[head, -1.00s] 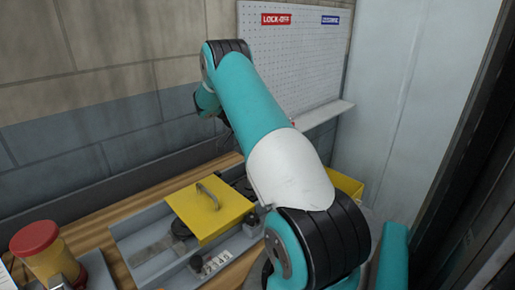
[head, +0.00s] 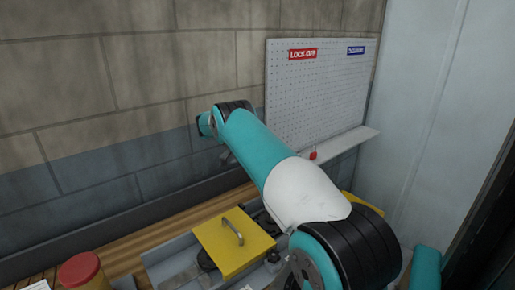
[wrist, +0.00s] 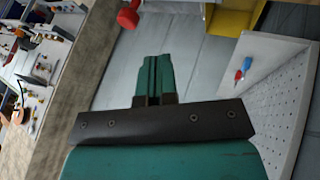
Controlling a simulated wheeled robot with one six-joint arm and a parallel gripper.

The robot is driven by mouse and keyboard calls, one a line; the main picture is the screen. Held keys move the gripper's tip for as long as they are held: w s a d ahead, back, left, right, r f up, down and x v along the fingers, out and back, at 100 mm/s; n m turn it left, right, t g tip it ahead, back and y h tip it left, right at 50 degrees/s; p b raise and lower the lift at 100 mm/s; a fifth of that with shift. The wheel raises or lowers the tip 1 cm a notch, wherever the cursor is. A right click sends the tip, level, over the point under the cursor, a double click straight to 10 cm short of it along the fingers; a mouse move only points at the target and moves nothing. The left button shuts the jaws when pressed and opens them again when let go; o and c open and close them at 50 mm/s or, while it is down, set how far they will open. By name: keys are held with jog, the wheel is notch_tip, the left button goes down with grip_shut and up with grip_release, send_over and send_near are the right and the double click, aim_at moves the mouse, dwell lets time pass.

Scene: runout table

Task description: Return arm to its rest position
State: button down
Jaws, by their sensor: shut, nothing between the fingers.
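My arm (head: 258,148) reaches out over the bench toward the block wall in the head view, with its wrist end near the wall. My gripper is hidden in the head view. In the wrist view my gripper (wrist: 154,72) shows with its teal fingers together, empty and clear of any object. Below it in the head view, a yellow cover with a handle (head: 234,243) sits on a grey tray (head: 165,268) on the wooden bench.
A pegboard (head: 320,95) with a ledge (head: 350,143) stands behind the arm; a small red item (head: 313,155) is by the ledge. A red-lidded jar (head: 80,270) stands at lower left. A pale panel (head: 425,130) closes the right side.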

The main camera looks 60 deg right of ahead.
jog(key=p+v, duration=0.1)
jog(key=p, duration=0.3)
jog(key=shift+r, duration=0.4)
jog(key=shift+w+a+f, duration=0.1)
jog(key=w+a+r+n+t+h+b, duration=0.1)
jog(key=w+a+r+n+t+b, duration=0.25)
jog(key=w+a+n, duration=0.35)
jog(key=w+a+r+n+t+b, duration=0.2)
jog(key=a+r+n+b, duration=0.25)
jog(key=a, duration=0.55)
jog(key=s+a+n+t+y+b, duration=0.1)
jog(key=a+n, duration=0.2)
jog(key=a, duration=0.2)
jog(key=s+a+n+b, duration=0.1)
jog(key=a+n+b, duration=0.1)
jog(key=a, duration=0.3)
jog(key=s+a+n+t+y+b, duration=0.2)
jog(key=s+a+n+y+b, duration=0.35)
jog(key=s+a, duration=0.9)
jog(key=s+a+f+n+g+y, duration=0.1)
jog(key=s+a+n, duration=0.2)
jog(key=s+a, duration=0.2)
jog(key=s+a+f+n+g+b, duration=0.1)
jog(key=s+a+n, duration=0.3)
jog(key=s, duration=0.5)
jog(key=shift+s+a+f+y, duration=0.15)
jog(key=shift+s+a+y, duration=0.2)
jog(key=shift+a, duration=0.25)
